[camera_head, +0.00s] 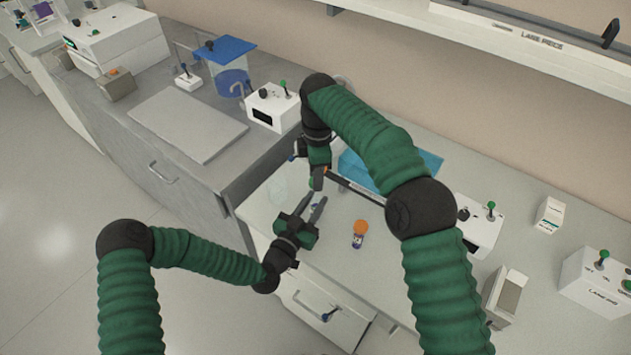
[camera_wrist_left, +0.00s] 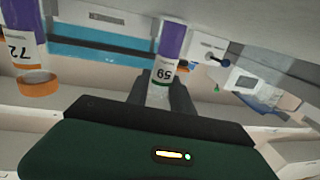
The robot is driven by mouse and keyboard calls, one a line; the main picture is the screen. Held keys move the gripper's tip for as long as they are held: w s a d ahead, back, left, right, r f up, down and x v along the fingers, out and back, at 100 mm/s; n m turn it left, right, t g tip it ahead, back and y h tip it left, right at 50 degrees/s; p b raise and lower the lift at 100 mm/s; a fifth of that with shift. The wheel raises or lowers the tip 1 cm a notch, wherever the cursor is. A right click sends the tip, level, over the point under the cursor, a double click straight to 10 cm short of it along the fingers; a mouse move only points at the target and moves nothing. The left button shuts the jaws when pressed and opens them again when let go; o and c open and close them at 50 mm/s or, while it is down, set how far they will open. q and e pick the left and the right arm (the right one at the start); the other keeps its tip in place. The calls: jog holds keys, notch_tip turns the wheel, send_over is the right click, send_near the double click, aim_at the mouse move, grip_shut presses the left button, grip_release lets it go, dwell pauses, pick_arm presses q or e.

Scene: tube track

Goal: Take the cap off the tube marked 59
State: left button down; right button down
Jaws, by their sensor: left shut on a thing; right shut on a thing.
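The tube marked 59 (camera_wrist_left: 163,65) has a white label, a purple end and a green band, and appears inverted in the left wrist view. The tube (camera_head: 315,206) shows small between the fingertips in the head view. Whether this touches the tube I cannot tell.
The tube marked 72 (camera_head: 357,240), with an orange cap (camera_head: 361,227), stands right of my left gripper, and also shows in the left wrist view (camera_wrist_left: 25,45). A blue rack or tray (camera_head: 425,160) lies behind. White machines stand on the bench to the right.

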pick_arm(q)
jog(key=c, duration=1.1)
grip_release()
jog(key=shift+o, duration=0.3)
jog(key=shift+s, duration=0.1)
